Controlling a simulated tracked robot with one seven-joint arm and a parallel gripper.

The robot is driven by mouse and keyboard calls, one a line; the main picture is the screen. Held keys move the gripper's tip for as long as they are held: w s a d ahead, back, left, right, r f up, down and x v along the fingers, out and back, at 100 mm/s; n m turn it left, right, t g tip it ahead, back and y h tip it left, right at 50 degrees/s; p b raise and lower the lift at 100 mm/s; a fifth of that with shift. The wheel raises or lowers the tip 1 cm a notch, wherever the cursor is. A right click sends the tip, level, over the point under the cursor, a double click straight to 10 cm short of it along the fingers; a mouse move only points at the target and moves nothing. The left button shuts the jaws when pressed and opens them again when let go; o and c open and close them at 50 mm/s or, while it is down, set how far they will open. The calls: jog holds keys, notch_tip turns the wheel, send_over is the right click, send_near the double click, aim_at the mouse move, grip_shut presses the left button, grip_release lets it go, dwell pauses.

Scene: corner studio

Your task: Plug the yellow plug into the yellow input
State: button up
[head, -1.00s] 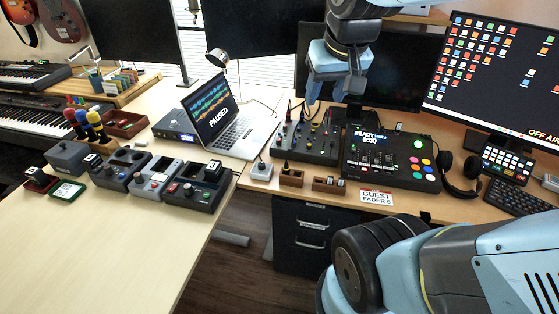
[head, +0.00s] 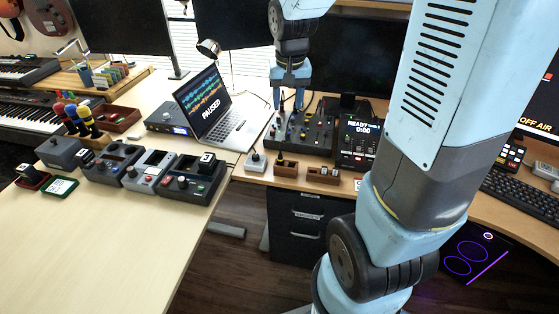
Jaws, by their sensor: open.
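My gripper (head: 288,103) points down over the back part of the small mixer (head: 300,145), its two fingers apart with a gap between them. Several small knobs or plugs stand on the mixer's top. The yellow plug and the yellow input are too small to tell apart for sure there. In front of the mixer a small wooden holder (head: 287,171) has a small dark upright piece in it; its colour is unclear. I cannot tell whether the fingers touch anything.
A second wooden holder (head: 322,177) and a grey block (head: 256,163) stand along the desk's front edge. The laptop (head: 218,112) is left of the mixer. The control deck (head: 357,146) is on the right, partly hidden by my arm.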

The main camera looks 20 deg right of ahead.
jog(key=w+a+f+g, duration=0.1)
jog(key=w+f, duration=0.4)
jog(key=f, duration=0.4)
jog(key=shift+f+m+g, duration=0.3)
jog(key=shift+f+m, duration=0.05)
jog(key=shift+m, duration=0.05)
jog(key=shift+w, duration=0.1)
send_over(280, 158)
jog(key=w, duration=0.1)
notch_tip(280, 158, down, 9)
jog(key=shift+r, duration=0.2)
jog(key=shift+f, duration=0.1)
jog(key=shift+s+d+f, duration=0.15)
jog(key=shift+f, duration=2.35)
jog(key=shift+c, duration=0.2)
grip_shut()
